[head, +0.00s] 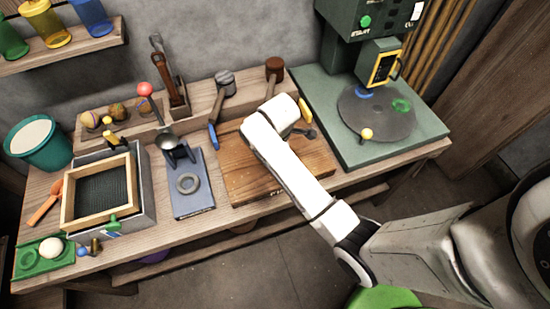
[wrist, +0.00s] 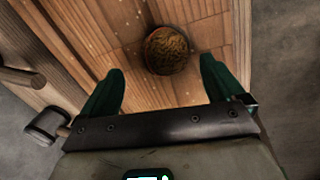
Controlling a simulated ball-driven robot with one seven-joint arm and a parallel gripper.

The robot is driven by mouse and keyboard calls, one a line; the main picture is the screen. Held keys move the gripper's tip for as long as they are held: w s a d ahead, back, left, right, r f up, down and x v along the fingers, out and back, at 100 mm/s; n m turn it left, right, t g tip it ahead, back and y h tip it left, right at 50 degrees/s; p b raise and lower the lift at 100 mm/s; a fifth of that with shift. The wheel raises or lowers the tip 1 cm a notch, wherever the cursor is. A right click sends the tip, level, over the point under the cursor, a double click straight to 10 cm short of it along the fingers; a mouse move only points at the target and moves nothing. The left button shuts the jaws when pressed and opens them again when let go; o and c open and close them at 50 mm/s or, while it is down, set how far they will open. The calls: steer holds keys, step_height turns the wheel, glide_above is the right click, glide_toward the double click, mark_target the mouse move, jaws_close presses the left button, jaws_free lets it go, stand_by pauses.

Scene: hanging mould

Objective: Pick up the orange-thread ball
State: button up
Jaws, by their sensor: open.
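A round dark brown ball with orange-gold thread-like texture (wrist: 166,50) rests on a wooden surface in the wrist view. My gripper (wrist: 160,85) is open and empty, its two green fingers apart, with the ball ahead of them and roughly centred between them. The ball is not touched by either finger. In the head view, my white arm reaches over the wooden board (head: 235,170), and I cannot make out this ball there. Thread-wrapped balls (head: 117,111) sit on the rack at the back left; their thread colours are hard to tell.
A mallet (wrist: 45,125) lies left of my gripper in the wrist view. In the head view, a dark green machine (head: 365,25) with a round plate (head: 376,113) stands right. A framed tray (head: 67,208) and a blue stand with a ring (head: 196,204) are left.

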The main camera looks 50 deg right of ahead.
step_height(320, 180, down, 5)
steer(key=shift+r, duration=0.1)
steer(key=shift+c, duration=0.2)
steer(key=c, duration=1.1)
steer(key=shift+c, duration=0.2)
